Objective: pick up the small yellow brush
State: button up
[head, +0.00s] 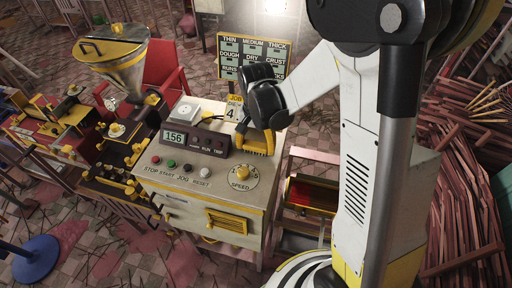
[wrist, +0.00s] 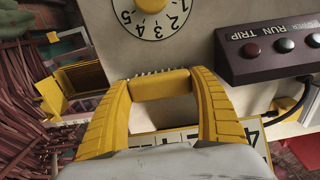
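The small yellow brush (wrist: 160,84) shows in the wrist view as a short yellow block with a row of pale bristles along its far edge. It lies crosswise between the two yellow fingertips of my gripper (wrist: 161,86), which appear to touch both its ends. In the head view my gripper (head: 258,142) points down over the right back part of the pale control cabinet top (head: 215,168). There the brush cannot be told apart from the yellow fingers. I cannot tell whether the brush rests on the top or is just above it.
A dark display box (head: 195,140) reading 156 stands left of my gripper. A speed dial (head: 240,176) is in front. A JOB 4 card (head: 234,108) and a sign board (head: 253,58) stand behind. A machine with a metal hopper (head: 118,62) is at left.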

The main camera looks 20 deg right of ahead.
aim_at(257, 145)
jog(key=shift+r, duration=0.1)
notch_tip(257, 145, up, 4)
jog(key=shift+s+r+p, duration=0.1)
jog(key=shift+r+p, duration=0.1)
jog(key=shift+p, duration=0.3)
jog(key=s+d+r+p, duration=0.1)
jog(key=s+d+r, duration=0.5)
jog(key=d, duration=0.4)
jog(key=shift+r, duration=0.2)
jog(key=shift+w, duration=0.1)
